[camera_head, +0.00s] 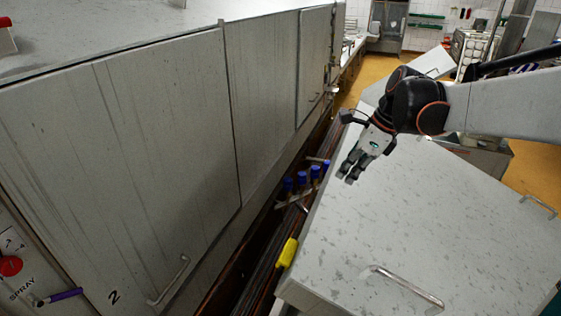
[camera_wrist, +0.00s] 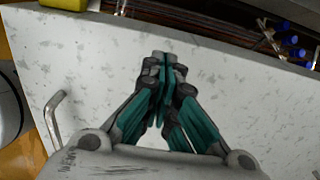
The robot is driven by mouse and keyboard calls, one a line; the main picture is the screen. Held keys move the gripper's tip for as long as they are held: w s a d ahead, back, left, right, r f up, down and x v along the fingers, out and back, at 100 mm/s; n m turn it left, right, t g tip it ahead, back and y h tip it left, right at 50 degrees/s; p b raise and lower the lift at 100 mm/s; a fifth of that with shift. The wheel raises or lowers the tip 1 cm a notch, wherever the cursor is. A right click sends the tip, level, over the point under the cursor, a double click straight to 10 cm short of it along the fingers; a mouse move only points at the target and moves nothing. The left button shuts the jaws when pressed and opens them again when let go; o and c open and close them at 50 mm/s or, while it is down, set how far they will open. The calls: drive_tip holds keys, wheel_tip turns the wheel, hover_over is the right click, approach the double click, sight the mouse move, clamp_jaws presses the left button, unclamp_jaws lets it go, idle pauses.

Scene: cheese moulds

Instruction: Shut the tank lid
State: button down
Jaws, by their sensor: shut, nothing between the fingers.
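A large pale, speckled metal panel (camera_head: 440,210), which looks like a tank lid, spreads across the right of the head view. It has a bar handle (camera_head: 407,287) near its front edge and another handle (camera_head: 540,205) at the right. My gripper (camera_head: 350,172) is over its left part, fingers shut and empty, pointing down and left. Whether the fingertips touch the panel I cannot tell. In the wrist view the closed fingers (camera_wrist: 164,62) lie over the same speckled surface (camera_wrist: 100,60), with a handle (camera_wrist: 52,118) at the left.
Tall grey panels (camera_head: 150,130), one marked 2 with a handle (camera_head: 170,280), stand at the left. A dark gap with blue-capped parts (camera_head: 302,178) and a yellow block (camera_head: 287,253) runs between them and the speckled panel. Yellow floor (camera_head: 380,67) shows behind.

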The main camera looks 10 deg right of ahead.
sight(328, 199)
drive_tip(key=p+x, duration=0.1)
drive_tip(key=x, duration=0.7)
